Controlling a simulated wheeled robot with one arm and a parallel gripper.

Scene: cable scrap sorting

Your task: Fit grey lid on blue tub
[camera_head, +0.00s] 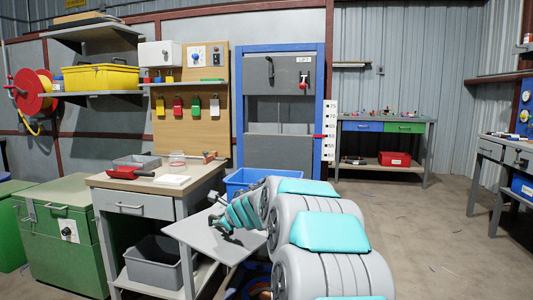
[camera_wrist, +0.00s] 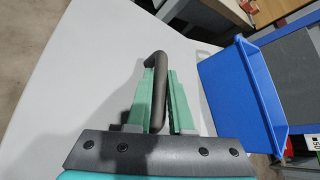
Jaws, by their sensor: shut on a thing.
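The grey lid (camera_head: 213,240) is a flat, pale rectangular plate with a dark bar handle (camera_wrist: 157,70) on its top face. My gripper (camera_head: 226,219) is shut on that handle, its green fingers (camera_wrist: 160,95) on either side of it in the wrist view. The lid looks held in the air, with a slight tilt in the head view. The blue tub (camera_head: 246,179) stands behind and right of the lid in the head view. In the wrist view the tub (camera_wrist: 232,100) is right of the lid, apart from my fingers. My arm hides part of the tub.
A blue-framed cabinet (camera_head: 281,110) rises behind the tub. Open floor (camera_head: 430,235) lies to the right.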

